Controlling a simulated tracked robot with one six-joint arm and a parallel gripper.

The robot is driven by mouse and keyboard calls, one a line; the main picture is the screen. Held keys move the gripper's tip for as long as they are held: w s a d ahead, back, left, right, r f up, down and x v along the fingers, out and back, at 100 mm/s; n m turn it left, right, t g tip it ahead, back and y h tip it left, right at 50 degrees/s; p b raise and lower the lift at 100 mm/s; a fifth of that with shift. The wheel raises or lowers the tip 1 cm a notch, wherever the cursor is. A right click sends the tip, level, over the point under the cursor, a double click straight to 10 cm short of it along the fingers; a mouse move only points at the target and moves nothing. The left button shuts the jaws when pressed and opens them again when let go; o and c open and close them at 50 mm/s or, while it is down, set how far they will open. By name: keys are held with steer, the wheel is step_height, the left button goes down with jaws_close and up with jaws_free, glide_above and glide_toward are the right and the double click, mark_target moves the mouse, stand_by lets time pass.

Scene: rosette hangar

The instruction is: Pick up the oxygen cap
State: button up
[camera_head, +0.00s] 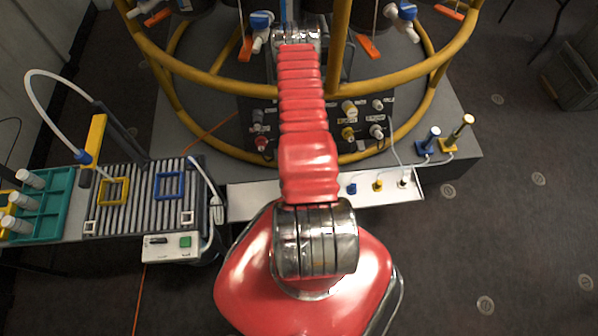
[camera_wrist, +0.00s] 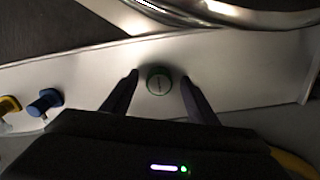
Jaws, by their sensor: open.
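A round green cap (camera_wrist: 159,80), seen from above with small marks on top that I cannot read, stands on the pale metal shelf (camera_wrist: 235,70) in the wrist view. I take it to be the oxygen cap. My gripper (camera_wrist: 159,77) is open, with one dark finger on each side of the cap and a gap on both sides. In the head view my red arm hides the gripper and the green cap, but the shelf (camera_head: 255,200) shows on both sides of it.
A white-topped piece (camera_head: 404,180) is at the shelf's right end. A yellow tubular frame (camera_head: 215,82) rises behind. A roller tray (camera_head: 150,195) is at left.

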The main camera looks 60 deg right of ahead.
steer(key=shift+c, duration=0.4)
steer(key=c, duration=1)
